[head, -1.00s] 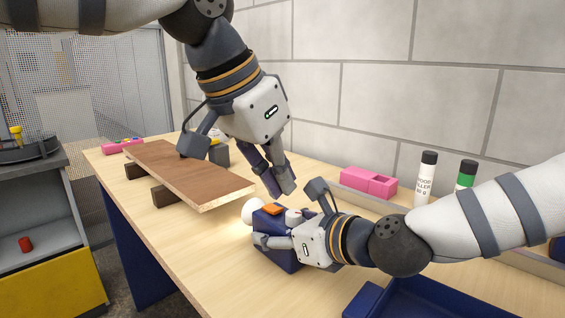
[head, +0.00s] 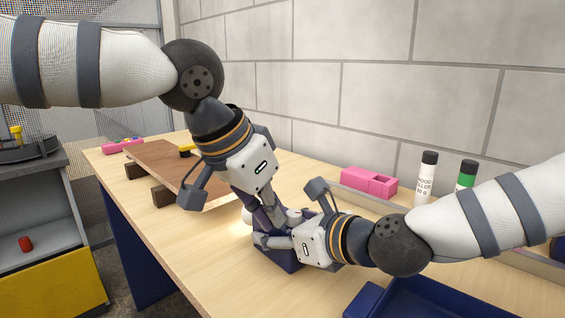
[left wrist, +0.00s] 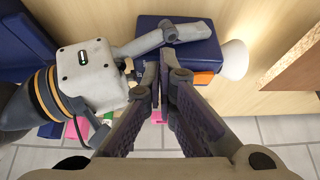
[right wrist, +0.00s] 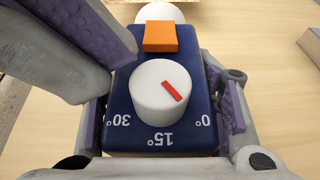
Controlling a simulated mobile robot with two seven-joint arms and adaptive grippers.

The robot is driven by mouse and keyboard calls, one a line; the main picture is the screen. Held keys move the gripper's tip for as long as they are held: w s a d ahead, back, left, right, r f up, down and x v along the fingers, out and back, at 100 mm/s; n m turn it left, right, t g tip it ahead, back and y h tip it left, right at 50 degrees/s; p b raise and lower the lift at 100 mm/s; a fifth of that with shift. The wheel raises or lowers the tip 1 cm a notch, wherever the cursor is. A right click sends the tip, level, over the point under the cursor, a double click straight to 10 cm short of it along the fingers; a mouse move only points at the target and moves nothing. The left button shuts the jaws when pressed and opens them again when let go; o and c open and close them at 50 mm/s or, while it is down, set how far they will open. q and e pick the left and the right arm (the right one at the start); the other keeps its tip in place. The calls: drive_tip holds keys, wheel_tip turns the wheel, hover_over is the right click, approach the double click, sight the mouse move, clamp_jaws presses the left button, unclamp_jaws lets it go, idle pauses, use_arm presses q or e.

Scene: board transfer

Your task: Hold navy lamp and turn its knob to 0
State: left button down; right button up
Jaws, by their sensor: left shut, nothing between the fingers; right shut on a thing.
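The navy lamp (head: 284,262) stands on the table with its white bulb (left wrist: 234,60) lit. My right gripper (head: 272,240) is shut on the lamp's body (right wrist: 128,84), one finger on each side. In the right wrist view the white knob (right wrist: 152,100) shows its red mark pointing down and right, between 15° and 0°, nearer 0°. An orange block (right wrist: 160,37) sits between knob and bulb. My left gripper (left wrist: 160,68) is shut and empty, pointing down at the lamp. Its fingers show at the upper left of the right wrist view, beside the knob; I cannot tell if they touch it.
A brown board (head: 160,163) lies on dark blocks at the left of the table. A pink box (head: 369,182), two bottles (head: 426,178) and a wall stand behind. A navy tray (head: 430,300) is at the front right. Bare table lies left of the lamp.

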use_arm(q)
drive_tip(key=shift+w+d, duration=0.15)
drive_tip(key=shift+d, duration=0.2)
idle(0.5)
drive_tip(key=shift+s+d+f, duration=0.2)
drive_tip(key=shift+s+d, duration=0.15)
drive_tip(key=shift+s, duration=0.1)
idle(0.4)
drive_tip(key=shift+s, duration=0.1)
drive_tip(key=shift+s+a+r, duration=0.1)
drive_tip(key=shift+s+a, duration=0.1)
wheel_tip(320, 180, up, 6)
idle(0.4)
drive_tip(key=shift+w+r, duration=0.1)
